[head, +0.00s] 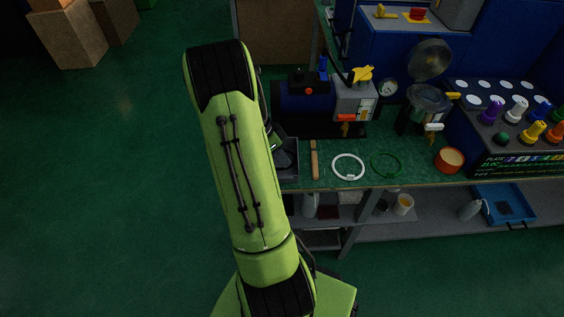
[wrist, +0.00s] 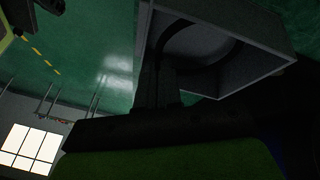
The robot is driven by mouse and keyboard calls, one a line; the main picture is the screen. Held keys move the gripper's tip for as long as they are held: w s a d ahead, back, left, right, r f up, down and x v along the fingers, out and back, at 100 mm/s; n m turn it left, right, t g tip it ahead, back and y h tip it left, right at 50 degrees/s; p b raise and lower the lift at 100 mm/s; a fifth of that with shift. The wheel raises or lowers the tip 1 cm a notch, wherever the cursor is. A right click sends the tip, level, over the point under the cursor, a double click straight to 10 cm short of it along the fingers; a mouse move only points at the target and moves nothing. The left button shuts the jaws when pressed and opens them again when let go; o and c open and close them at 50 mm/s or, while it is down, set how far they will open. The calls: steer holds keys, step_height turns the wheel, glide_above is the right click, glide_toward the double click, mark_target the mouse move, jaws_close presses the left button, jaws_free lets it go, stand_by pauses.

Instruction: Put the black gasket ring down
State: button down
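In the wrist view, a dark ring (wrist: 233,52), which looks like the black gasket ring, curves inside a grey open-topped tray (wrist: 268,32). My gripper's dark fingers (wrist: 160,72) reach to the ring's near side at the tray. The shade hides whether they are closed around the ring or only beside it, and whether the ring rests on the tray floor. In the head view, the grey tray (head: 289,162) shows partly at the bench's left front end. My arm hides the gripper and the black ring there.
On the bench front lie a wooden-handled tool (head: 314,160), a white ring (head: 348,167) and a green ring (head: 386,165). An orange-rimmed container (head: 449,160) stands further right. The press (head: 320,100) stands behind. Open green floor (head: 110,180) lies left of the bench.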

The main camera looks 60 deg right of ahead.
steer(key=shift+f, duration=0.6)
steer(key=c, duration=1.3)
jaws_free()
steer(key=shift+r, duration=0.4)
steer(key=p+v, duration=0.3)
steer(key=v, duration=0.8)
steer(key=shift+w+a+r+p, duration=0.1)
steer(key=shift+w+r+p, duration=0.15)
steer(key=shift+p, duration=0.1)
steer(key=w+a+r+n+t, duration=0.1)
steer(key=a+r+n+t, duration=0.25)
steer(key=a+n, duration=0.35)
steer(key=a+r+n+t, duration=0.2)
steer(key=a+r+n, duration=0.25)
steer(key=a, duration=0.35)
steer(key=w+a+r+n+t, duration=0.1)
steer(key=a+r+n+t, duration=0.2)
steer(key=a+r+n, duration=0.4)
steer(key=s+a+n, duration=0.1)
steer(key=a+n, duration=0.1)
steer(key=a, duration=0.1)
steer(key=s+a+f+n+t+y, duration=0.1)
steer(key=s+a+n, duration=0.1)
steer(key=a+n, duration=0.1)
steer(key=s+a+f+n+t, duration=0.1)
steer(key=s+a+n, duration=0.1)
steer(key=a, duration=0.2)
steer(key=shift+s+y, duration=0.25)
steer(key=shift+y, duration=0.05)
